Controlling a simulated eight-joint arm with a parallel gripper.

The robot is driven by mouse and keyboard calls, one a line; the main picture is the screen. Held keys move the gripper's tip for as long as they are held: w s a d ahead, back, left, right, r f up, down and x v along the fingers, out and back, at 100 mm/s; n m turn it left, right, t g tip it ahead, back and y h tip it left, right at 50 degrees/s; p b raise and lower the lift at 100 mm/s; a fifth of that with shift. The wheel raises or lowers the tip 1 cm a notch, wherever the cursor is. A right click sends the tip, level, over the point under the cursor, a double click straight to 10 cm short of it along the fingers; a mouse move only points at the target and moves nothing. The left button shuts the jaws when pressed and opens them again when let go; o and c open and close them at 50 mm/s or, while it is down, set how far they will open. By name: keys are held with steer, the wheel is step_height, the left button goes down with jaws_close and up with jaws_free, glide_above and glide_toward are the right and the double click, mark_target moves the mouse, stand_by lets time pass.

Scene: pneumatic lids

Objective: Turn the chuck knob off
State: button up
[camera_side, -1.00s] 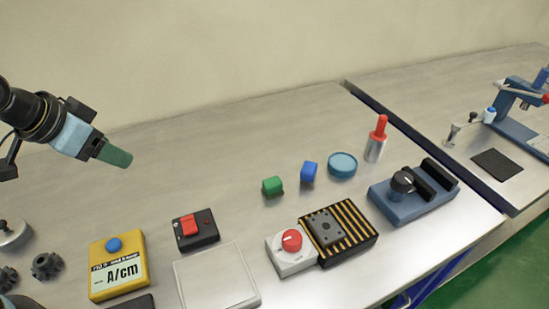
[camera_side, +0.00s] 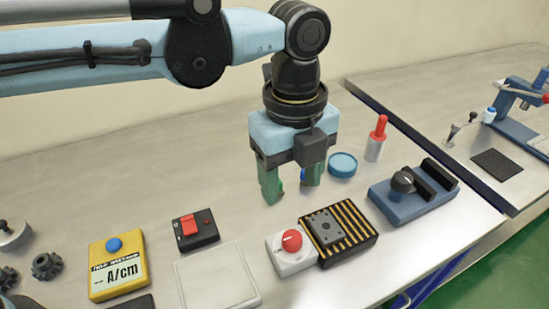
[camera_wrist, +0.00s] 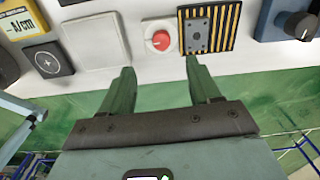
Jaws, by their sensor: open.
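The red knob (camera_side: 292,240) with a white pointer mark sits on a white box (camera_side: 294,263). The box adjoins a black-and-gold striped chuck plate (camera_side: 359,242), which carries a flat dark grey plate with holes (camera_side: 326,229). My gripper (camera_side: 290,190) points down with its green fingers apart, above and behind the knob in the side view, touching nothing I can see. In the wrist view, the knob (camera_wrist: 161,40) lies ahead of and between the open fingers (camera_wrist: 158,68). The striped plate (camera_wrist: 228,14) is beside it on the right.
A blue block with a black knob (camera_side: 402,181) stands right. A red-handled cylinder (camera_side: 376,142) and blue round dish (camera_side: 342,164) stand behind. A red-switch box (camera_side: 196,229), yellow meter (camera_side: 118,265) and pale tray (camera_side: 216,278) are left.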

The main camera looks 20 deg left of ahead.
mark_target(293, 236)
steer(key=shift+m, duration=0.3)
steer(key=f, duration=1.2)
steer(key=shift+s+d+f, duration=0.15)
steer(key=shift+d+f, duration=0.05)
steer(key=shift+d, duration=0.2)
steer(key=c, duration=1)
steer(key=shift+c, duration=0.2)
